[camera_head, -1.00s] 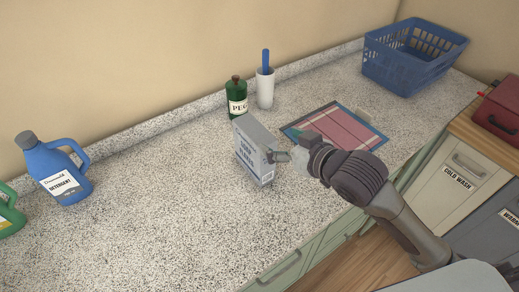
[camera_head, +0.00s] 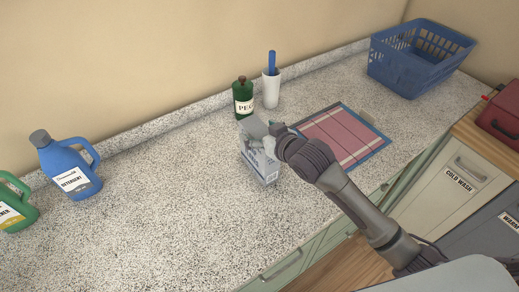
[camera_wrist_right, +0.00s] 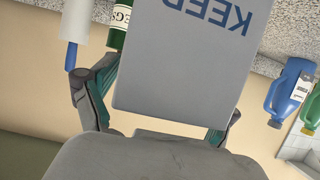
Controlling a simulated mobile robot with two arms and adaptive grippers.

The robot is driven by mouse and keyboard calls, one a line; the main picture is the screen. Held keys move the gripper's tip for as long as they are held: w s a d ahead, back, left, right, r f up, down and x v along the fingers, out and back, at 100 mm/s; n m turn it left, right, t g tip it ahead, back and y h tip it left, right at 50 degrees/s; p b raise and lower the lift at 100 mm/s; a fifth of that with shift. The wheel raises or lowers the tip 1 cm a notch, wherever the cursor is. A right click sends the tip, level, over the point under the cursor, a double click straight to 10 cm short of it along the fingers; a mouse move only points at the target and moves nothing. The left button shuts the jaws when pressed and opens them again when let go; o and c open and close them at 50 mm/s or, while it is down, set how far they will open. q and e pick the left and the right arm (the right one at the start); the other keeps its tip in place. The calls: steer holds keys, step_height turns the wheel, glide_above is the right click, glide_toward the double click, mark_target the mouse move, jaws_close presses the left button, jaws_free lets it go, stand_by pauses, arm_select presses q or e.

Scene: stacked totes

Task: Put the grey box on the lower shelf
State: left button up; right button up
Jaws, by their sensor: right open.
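The grey box (camera_head: 258,160) stands upright on the speckled counter in the head view, in front of the green bottle. My right gripper (camera_head: 270,135) is at the box's upper part, coming from the right, and hides part of it. The open fingers of my right gripper (camera_wrist_right: 155,110) lie on either side of the box; firm contact cannot be told. My left gripper is not in view. No lower shelf can be made out.
A green bottle (camera_head: 243,98) and a white cup (camera_head: 271,90) with a blue stick stand behind the box. A folded cloth (camera_head: 342,138) lies to its right, a blue basket (camera_head: 415,65) farther back. Detergent (camera_head: 70,170) stands left. The counter (camera_head: 170,200) between is clear.

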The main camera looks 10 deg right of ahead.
jaws_close()
steer(key=shift+r, duration=0.1)
steer(key=shift+r, duration=0.15)
stand_by(0.3)
